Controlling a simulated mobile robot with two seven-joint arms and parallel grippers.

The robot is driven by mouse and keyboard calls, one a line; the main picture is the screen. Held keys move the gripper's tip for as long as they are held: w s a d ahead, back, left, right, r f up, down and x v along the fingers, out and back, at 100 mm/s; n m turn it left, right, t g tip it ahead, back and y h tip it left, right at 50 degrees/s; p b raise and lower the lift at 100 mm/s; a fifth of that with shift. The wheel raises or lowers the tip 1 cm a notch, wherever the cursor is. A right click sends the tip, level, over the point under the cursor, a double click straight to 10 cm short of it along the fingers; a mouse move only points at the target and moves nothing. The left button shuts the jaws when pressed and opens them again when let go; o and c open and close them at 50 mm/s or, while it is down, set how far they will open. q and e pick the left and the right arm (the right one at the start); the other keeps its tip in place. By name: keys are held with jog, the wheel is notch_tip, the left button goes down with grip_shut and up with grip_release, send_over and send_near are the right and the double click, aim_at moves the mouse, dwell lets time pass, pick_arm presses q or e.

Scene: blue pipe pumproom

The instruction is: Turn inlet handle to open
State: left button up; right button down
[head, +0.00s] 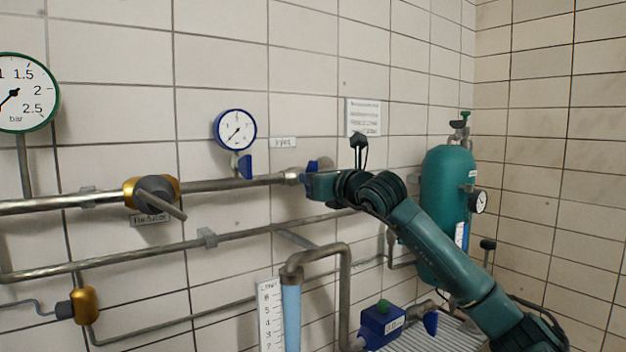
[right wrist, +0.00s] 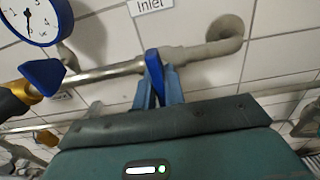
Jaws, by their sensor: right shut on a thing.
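The blue inlet handle (right wrist: 153,64) sits on the grey pipe below the "Inlet" label (right wrist: 152,5) in the right wrist view. In the head view a small blue part of the handle (head: 312,165) shows above my gripper, and the rest is hidden by it. My right gripper (right wrist: 157,88) is shut on the handle, with its bluish fingers on either side of it. In the head view the right gripper (head: 307,181) reaches the pipe from the right. My left gripper is not in view.
A blue-rimmed gauge (head: 235,130) with a small blue handle (head: 246,166) is left of the inlet. A brass reducer valve (head: 152,192) is further left. A green tank (head: 447,210) stands right, behind my arm. A blue box (head: 381,325) is below.

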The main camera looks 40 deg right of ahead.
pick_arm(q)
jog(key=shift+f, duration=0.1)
pick_arm(e)
jog(key=shift+n, duration=0.3)
jog(key=shift+n+b, duration=0.4)
jog(key=shift+n, duration=0.1)
jog(key=n, duration=0.2)
jog(key=shift+a+n+b, duration=0.1)
jog(key=shift+n+b, duration=0.2)
jog(key=shift+b, duration=0.1)
jog(key=shift+n, duration=0.9)
jog(key=n+b, duration=0.1)
jog(key=n, duration=0.3)
jog(key=shift+a, duration=0.1)
jog(key=n, duration=0.4)
jog(key=shift+f, duration=0.1)
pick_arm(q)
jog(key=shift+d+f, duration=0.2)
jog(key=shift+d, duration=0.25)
pick_arm(e)
jog(key=shift+f+n, duration=0.1)
jog(key=shift+n, duration=1.9)
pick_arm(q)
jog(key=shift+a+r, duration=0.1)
